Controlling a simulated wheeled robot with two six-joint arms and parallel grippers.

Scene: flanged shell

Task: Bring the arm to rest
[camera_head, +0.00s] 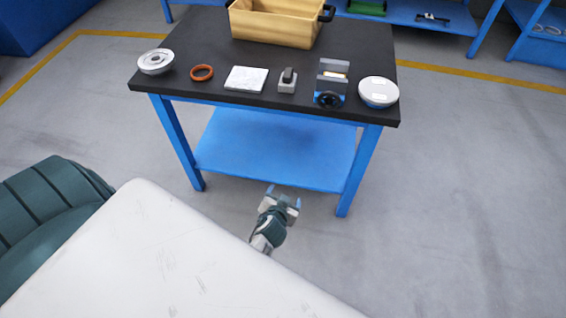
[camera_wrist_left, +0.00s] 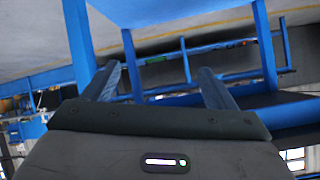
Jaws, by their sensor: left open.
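My left gripper (camera_head: 284,197) is in the head view, low in front of the workbench and below the level of its top. Its two fingers are apart with nothing between them. The left wrist view shows the same open gripper (camera_wrist_left: 155,80), with blue table legs and shelving beyond its fingers. My right gripper is not in either view. Much of the left arm is hidden behind a large pale surface in the head view's foreground.
The workbench (camera_head: 210,98) has a dark top and blue lower shelf (camera_head: 270,150). On it stand a flanged metal part (camera_head: 155,62), orange ring (camera_head: 202,72), white plate (camera_head: 246,79), small block (camera_head: 288,80), vise-like device (camera_head: 331,82), round white-topped part (camera_head: 379,92) and yellow bin (camera_head: 270,28). Floor to the right is clear.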

